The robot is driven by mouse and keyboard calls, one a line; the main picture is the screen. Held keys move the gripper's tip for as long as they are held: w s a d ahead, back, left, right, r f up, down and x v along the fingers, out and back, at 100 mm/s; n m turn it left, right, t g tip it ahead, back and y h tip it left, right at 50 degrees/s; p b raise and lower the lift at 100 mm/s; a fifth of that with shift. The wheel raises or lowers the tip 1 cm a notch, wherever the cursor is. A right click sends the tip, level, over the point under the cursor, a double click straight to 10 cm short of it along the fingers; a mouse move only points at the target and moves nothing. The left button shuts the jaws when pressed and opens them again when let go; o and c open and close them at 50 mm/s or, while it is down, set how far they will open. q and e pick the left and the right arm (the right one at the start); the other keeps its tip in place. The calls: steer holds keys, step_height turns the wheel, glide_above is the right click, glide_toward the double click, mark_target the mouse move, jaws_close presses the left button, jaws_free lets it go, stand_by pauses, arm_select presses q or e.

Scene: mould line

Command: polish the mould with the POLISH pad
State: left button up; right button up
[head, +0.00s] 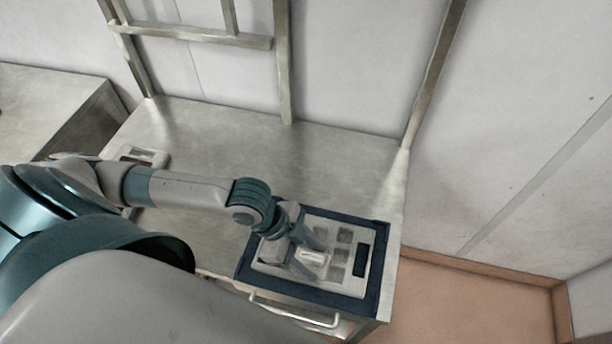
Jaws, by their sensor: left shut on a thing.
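The mould (340,236) is a pale grey plate with several square cavities and one dark slot at its right end. It lies in a dark blue frame (340,299) at the front right of the metal table. My left gripper (307,258) is over the left-middle part of the mould, pointing down. It is shut on a small whitish block (314,257), which looks like the pad; no label is readable. I cannot tell whether the block touches the mould. The gripper and arm hide part of the mould's left side. My right gripper is not in view.
A small pale holder (155,158) sits at the table's left, partly behind my left arm. The metal table (300,150) is clear behind the arm. Metal posts (283,70) rise at its back edge. A white handle (293,313) shows below the front edge.

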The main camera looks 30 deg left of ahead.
mark_target(320, 259)
arm_select(q)
steer(key=shift+d, duration=0.1)
stand_by(0.3)
steer(key=shift+w+d+f, duration=0.1)
steer(key=shift+w+d, duration=0.1)
steer(key=shift+d, duration=0.5)
steer(key=shift+w+d, duration=0.2)
steer(key=shift+d, duration=0.45)
steer(key=shift+w+d, duration=0.25)
steer(key=shift+d, duration=0.5)
steer(key=shift+w+d, duration=0.2)
steer(key=shift+d, duration=0.5)
steer(key=shift+a, duration=0.15)
steer(key=shift+s+a, duration=0.25)
steer(key=shift+a, duration=0.4)
steer(key=shift+s+a, duration=0.2)
steer(key=shift+a, duration=0.45)
steer(key=shift+a, duration=0.1)
